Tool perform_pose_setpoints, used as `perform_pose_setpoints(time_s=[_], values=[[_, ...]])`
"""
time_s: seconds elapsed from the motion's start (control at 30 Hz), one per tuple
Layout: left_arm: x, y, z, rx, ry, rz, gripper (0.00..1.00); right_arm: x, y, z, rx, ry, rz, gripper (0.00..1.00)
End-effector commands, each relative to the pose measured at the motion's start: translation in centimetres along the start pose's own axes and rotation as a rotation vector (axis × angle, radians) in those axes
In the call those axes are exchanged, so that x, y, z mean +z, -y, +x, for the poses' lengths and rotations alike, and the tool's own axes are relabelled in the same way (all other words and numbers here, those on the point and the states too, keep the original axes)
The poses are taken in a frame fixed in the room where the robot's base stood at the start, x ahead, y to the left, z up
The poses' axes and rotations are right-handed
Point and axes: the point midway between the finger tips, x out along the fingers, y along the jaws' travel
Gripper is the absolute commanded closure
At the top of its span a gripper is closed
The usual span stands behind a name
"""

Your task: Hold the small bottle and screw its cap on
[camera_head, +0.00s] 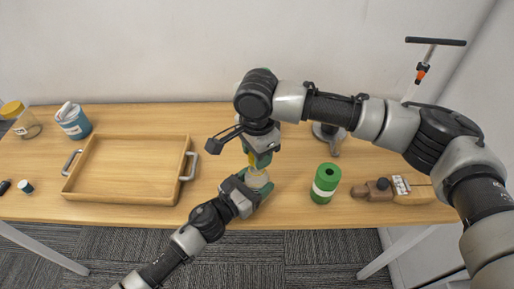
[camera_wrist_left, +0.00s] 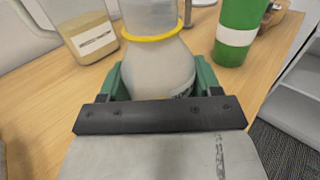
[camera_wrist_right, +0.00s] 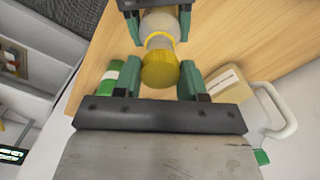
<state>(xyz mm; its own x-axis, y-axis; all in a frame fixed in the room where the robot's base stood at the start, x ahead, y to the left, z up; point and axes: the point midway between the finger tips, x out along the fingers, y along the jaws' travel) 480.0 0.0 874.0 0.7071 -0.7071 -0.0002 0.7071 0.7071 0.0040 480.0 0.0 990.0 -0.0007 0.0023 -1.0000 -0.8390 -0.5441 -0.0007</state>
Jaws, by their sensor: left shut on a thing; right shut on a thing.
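The small bottle (camera_head: 258,179) is whitish and see-through, with a yellow ring at its neck; it stands upright near the front of the table. My left gripper (camera_head: 252,190) is shut around its body, and the left wrist view shows the bottle (camera_wrist_left: 158,72) between the green fingers. My right gripper (camera_head: 258,157) points down from above the bottle. In the right wrist view its fingers are on either side of the yellow cap (camera_wrist_right: 160,71), in line with the bottle neck. I cannot tell whether the cap touches the neck.
A wooden tray (camera_head: 128,199) lies left, with a blue tub (camera_head: 73,122) and a yellow-lidded jar (camera_head: 25,124) beyond it. A green can (camera_head: 325,184) stands close on the right, near brown wooden pieces (camera_head: 372,190). A labelled pitcher (camera_wrist_right: 240,103) stands behind, mostly hidden in the head view.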

Motion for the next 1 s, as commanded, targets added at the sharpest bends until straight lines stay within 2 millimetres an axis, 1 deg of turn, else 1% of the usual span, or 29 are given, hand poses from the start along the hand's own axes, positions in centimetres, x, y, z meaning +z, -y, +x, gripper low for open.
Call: perform_pose_setpoints(time_s=[0.4,0.73,1.0], values=[[0.0,0.0,0.0,0.0,0.0,0.0,0.79,0.0,0.0,0.0,0.0,0.0,0.0,0.81],[0.0,0.0,0.0,0.0,0.0,0.0,0.79,0.0,0.0,1.6,0.0,0.001,0.008,0.81],[0.0,0.0,0.0,0.0,-0.001,0.0,0.79,0.0,0.0,1.7,-0.001,0.0,0.009,0.81]])
